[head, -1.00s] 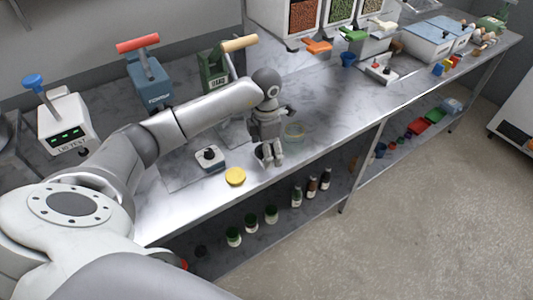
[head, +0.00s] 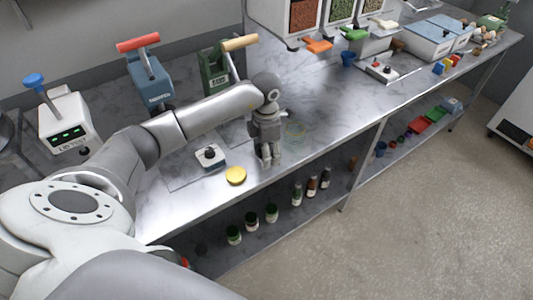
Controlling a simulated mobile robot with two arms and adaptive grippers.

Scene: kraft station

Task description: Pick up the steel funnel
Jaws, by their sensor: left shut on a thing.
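My left gripper (head: 267,163) points down over the front part of the steel bench top, to the right of the yellow lid. Its fingers are close together and shut on a small grey thing, which I take to be the steel funnel. The funnel is almost wholly hidden by the fingers, and its outline cannot be made out. I cannot tell whether it touches the bench. My right gripper is not in view.
A yellow lid (head: 235,176) and a small scale (head: 209,157) lie left of the gripper. A faint clear ring-shaped thing (head: 296,131) is just right. Presses (head: 149,80) stand behind. Jars (head: 272,213) sit on the lower shelf. The bench (head: 335,115) is clear further right.

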